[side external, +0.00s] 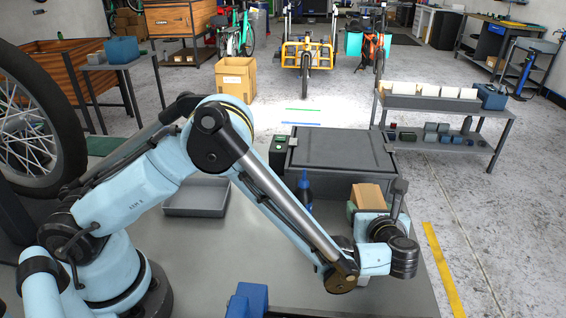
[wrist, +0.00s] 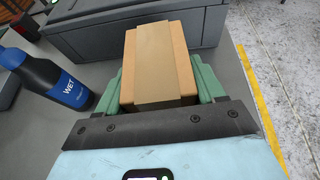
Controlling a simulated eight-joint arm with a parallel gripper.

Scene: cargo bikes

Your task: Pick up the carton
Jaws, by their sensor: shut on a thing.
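My gripper also shows in the side external view (side external: 366,206), where my wrist partly hides the jaws. The carton's underside is hidden, so I cannot tell whether it touches the bench.
A dark grey lidded case (side external: 338,152) stands just behind the carton. A dark blue bottle labelled WET (wrist: 45,80) stands left of my gripper. A shallow grey tray (side external: 197,197) lies further left on the bench (side external: 400,290). The bench's right edge is close by.

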